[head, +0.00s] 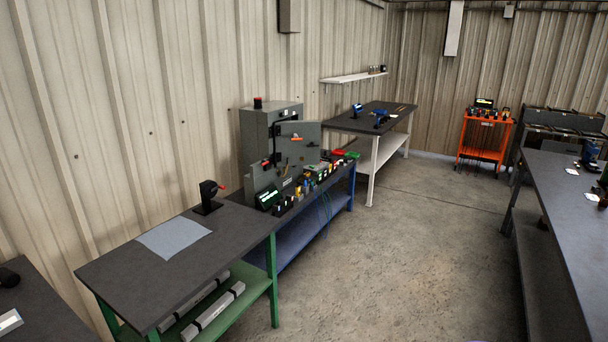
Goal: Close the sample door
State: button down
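A grey metal enclosure (256,128) stands on the blue-framed bench (318,214) against the left wall, with a red-topped part on it. A grey door panel (310,134) at its right side appears to stand open, with an orange piece near its upper part. No label marks it as the sample door. A lower grey panel (262,176) stands in front and hides part of the enclosure's base. My gripper is not in view.
A green-framed bench (120,268) with a blue-grey sheet and a black stand (208,196) is nearer. Small parts crowd the blue bench's front edge. An orange cart (484,140) stands far back. A long dark bench (575,215) lines the right. The concrete floor (420,250) between is clear.

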aim_at(298, 153)
jog(key=i+l+z, duration=0.25)
jog(key=i+z, duration=0.2)
jog(key=i, duration=0.4)
jog(key=i+j+z, duration=0.1)
jog(key=i+z, duration=0.35)
jog(key=i, duration=0.45)
jog(key=i+u, duration=0.4)
jog(key=i+l+u, duration=0.1)
jog(key=i+u, duration=0.15)
jog(key=u, duration=0.2)
jog(key=i+l+u, duration=0.2)
jog(key=u, duration=0.2)
jog(key=i+l+u, duration=1.05)
jog(key=l+u, duration=0.25)
